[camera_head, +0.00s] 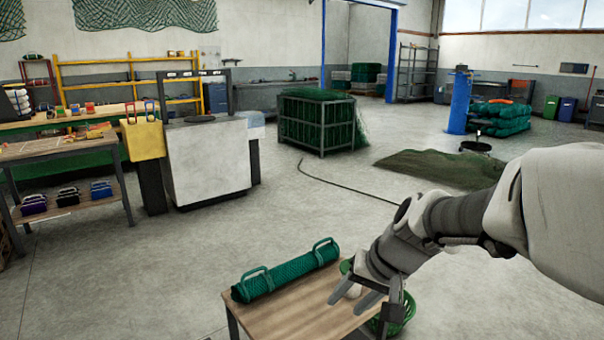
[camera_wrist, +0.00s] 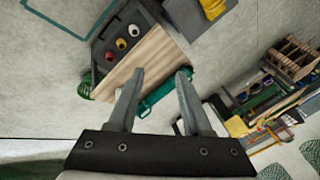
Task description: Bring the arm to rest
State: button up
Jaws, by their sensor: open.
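My arm reaches in from the right in the head view. My gripper (camera_head: 343,294) is over the right part of a small wooden table (camera_head: 290,318), with its fingers apart and nothing seen between them. In the wrist view my gripper (camera_wrist: 160,72) also shows two spread, empty fingers, with the table top (camera_wrist: 150,60) beyond them. A green net roll with two handles (camera_head: 288,274) lies along the table's far edge, left of the gripper. A small pale item (camera_head: 352,290) shows beside the fingers, partly hidden.
A green basket (camera_head: 402,312) is partly hidden behind my gripper, at the table's right. A white machine cabinet (camera_head: 208,160) and a workbench (camera_head: 60,148) stand at left. A caged net bin (camera_head: 318,122) and a net heap (camera_head: 435,170) are farther back. Open floor lies between.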

jog(key=s+d+r+n+t+h, duration=0.1)
jog(key=s+d+r+h, duration=0.15)
jog(key=s, duration=0.55)
jog(key=s+d+r+n+t+h, duration=0.1)
jog(key=s+d+r, duration=0.2)
jog(key=s, duration=0.5)
notch_tip(320, 180, up, 19)
jog(key=p, duration=1.9)
jog(key=shift+s, duration=0.4)
